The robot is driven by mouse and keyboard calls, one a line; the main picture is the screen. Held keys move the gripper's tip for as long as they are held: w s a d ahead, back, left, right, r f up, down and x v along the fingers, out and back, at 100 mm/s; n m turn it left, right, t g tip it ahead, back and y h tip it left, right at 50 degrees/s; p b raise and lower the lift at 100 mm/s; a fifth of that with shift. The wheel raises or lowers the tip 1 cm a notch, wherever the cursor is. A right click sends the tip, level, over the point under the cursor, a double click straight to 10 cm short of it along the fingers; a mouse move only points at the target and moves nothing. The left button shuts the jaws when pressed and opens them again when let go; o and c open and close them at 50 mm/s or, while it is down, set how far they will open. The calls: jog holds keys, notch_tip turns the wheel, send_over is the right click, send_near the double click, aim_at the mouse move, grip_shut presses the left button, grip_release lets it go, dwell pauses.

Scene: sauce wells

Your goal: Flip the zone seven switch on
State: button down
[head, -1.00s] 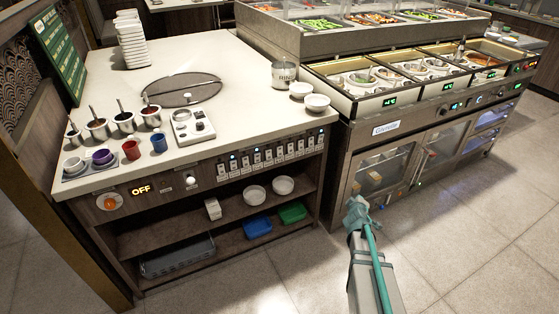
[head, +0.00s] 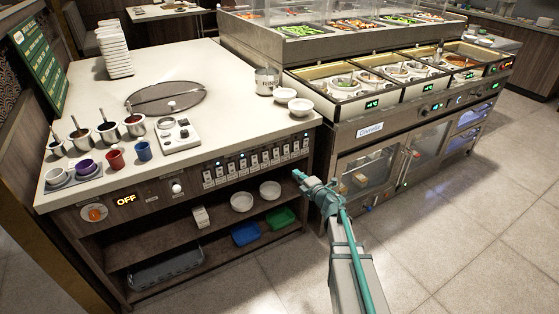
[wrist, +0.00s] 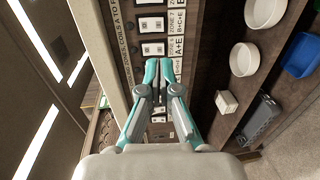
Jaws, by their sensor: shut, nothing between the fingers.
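The switch row (head: 255,163) is on the front panel under the counter's edge in the head view. In the wrist view it runs as a column of white-plated switches with sideways labels. The label beside one upper switch (wrist: 152,24) seems to read zone 7, with B+C+E printed by it. A switch (wrist: 153,49) marked A+E lies just below it in the picture, nearer my fingertips. My gripper (wrist: 158,68) is shut and empty, its fingertips close to the panel; contact cannot be told. Fingers hide part of the lower switches.
Below the panel is an open shelf with white bowls (head: 242,201), a blue tray (head: 245,234) and a green tray (head: 280,218). White bowls (head: 300,107) stand on the counter's right corner. An orange knob (head: 95,212) sits beside an OFF display.

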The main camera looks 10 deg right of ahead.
aim_at(277, 156)
jog(key=x, duration=1.4)
